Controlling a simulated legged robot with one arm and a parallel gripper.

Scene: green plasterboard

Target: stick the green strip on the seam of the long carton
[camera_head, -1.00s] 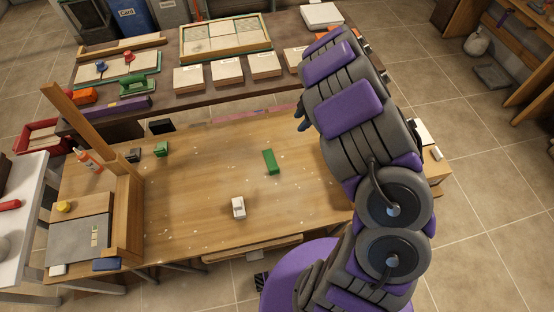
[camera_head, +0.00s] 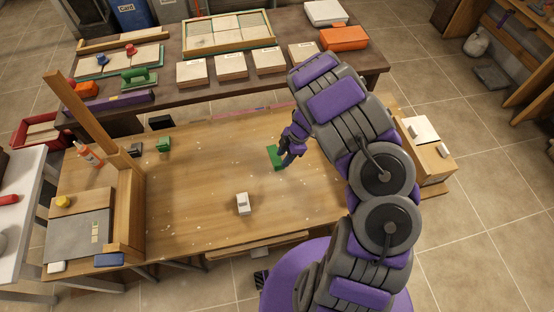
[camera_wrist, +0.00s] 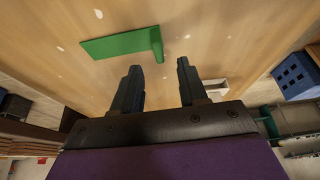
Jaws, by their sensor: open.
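The green strip (camera_head: 273,155) lies on the wooden worktop, partly behind my fingers in the head view. In the wrist view the green strip (camera_wrist: 112,44) lies flat, with a raised tab at its right end. My gripper (camera_head: 287,160) is at the strip's right side in the head view. In the wrist view my gripper (camera_wrist: 158,67) is open and empty, its two fingers just short of the tab. I cannot tell which box is the long carton; a tan box (camera_head: 432,162) stands at the worktop's right end, and no seam is clear.
A small white block (camera_head: 242,204) sits on the worktop (camera_head: 195,185) front of the strip. A wooden post (camera_head: 85,115) and frame stand at the left. Several flat boxes (camera_head: 230,66) and an orange box (camera_head: 344,38) are on the rear bench. The worktop's middle is mostly clear.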

